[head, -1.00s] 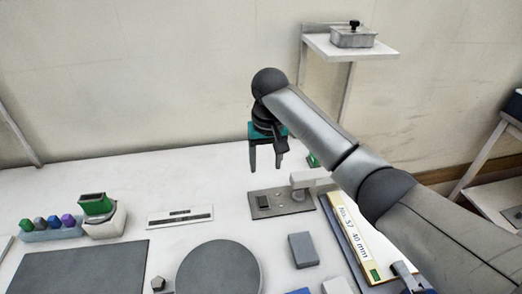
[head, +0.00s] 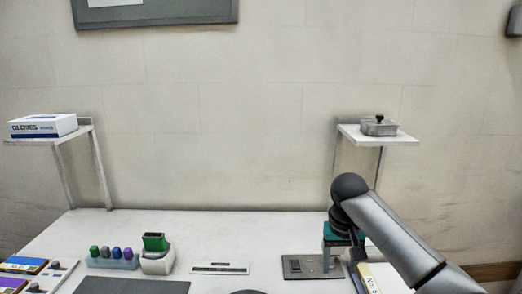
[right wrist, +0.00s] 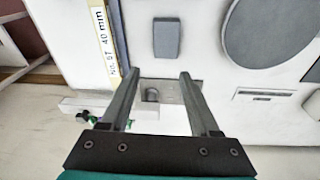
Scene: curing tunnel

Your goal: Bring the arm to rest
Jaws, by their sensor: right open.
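My right arm comes in from the lower right in the head view, its elbow raised. My right gripper (head: 339,258) hangs pointing down near the right end of a flat metal plate fixture (head: 297,268) on the white table. In the right wrist view the two fingers of the gripper (right wrist: 161,76) are apart with nothing held between them. The plate fixture (right wrist: 178,90) shows beyond the fingertips; I cannot tell the exact gap. My left gripper is not in view.
A yellow-edged label board (head: 369,279) lies right of the fixture, partly behind my arm. A wall shelf (head: 349,133) holds a lidded metal box (head: 379,127). The table's back strip is clear.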

